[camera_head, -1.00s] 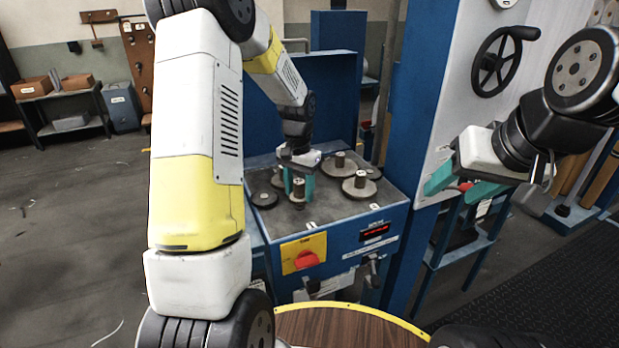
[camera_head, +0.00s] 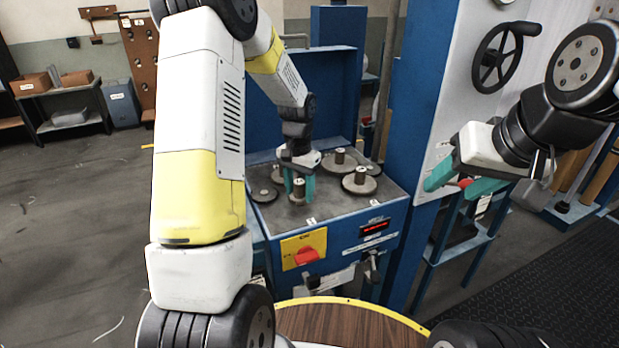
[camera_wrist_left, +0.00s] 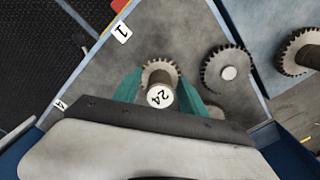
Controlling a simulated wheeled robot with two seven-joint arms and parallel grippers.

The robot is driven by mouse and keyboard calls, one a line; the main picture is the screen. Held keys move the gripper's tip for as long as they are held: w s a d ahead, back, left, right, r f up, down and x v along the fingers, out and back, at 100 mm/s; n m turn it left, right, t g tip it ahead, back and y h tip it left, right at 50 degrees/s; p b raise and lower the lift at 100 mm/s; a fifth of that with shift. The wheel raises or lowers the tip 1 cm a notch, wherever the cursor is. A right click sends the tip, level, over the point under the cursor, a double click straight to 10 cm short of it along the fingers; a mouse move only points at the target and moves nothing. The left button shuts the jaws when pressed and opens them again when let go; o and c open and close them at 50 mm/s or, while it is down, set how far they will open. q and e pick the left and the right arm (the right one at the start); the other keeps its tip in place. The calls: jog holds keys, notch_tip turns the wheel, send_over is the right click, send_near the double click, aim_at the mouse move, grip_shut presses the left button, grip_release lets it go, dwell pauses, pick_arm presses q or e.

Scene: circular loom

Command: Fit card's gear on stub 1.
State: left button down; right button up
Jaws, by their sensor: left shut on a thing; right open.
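My left gripper (camera_head: 299,188) is shut on the hub of a small toothed gear (camera_wrist_left: 160,72), low over the deck of the blue machine. The hub's round white end reads 24 in the left wrist view, between the green fingers. Tag 1 (camera_wrist_left: 121,32) lies on the deck a little way from this gear, towards the edge with the yellow switch plate. No stub shows under the held gear; the gear and fingers cover that spot, and I cannot tell if it is seated. My right gripper (camera_head: 467,188) is open and empty, out to the right beside the blue post.
Another gear (camera_wrist_left: 228,70) lies flat on the deck beside the held one. More gears with hubs stand at the right of the deck, one at its front (camera_head: 359,182). A red knob on a yellow plate (camera_head: 304,251) is on the front face. A handwheel (camera_head: 497,57) is at upper right.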

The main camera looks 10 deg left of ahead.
aim_at(300, 181)
pick_arm(q)
jog(key=shift+f, duration=0.3)
jog(key=c, duration=0.6)
grip_release()
jog(key=shift+o, duration=0.2)
notch_tip(300, 181, up, 8)
jog(key=shift+f, duration=0.15)
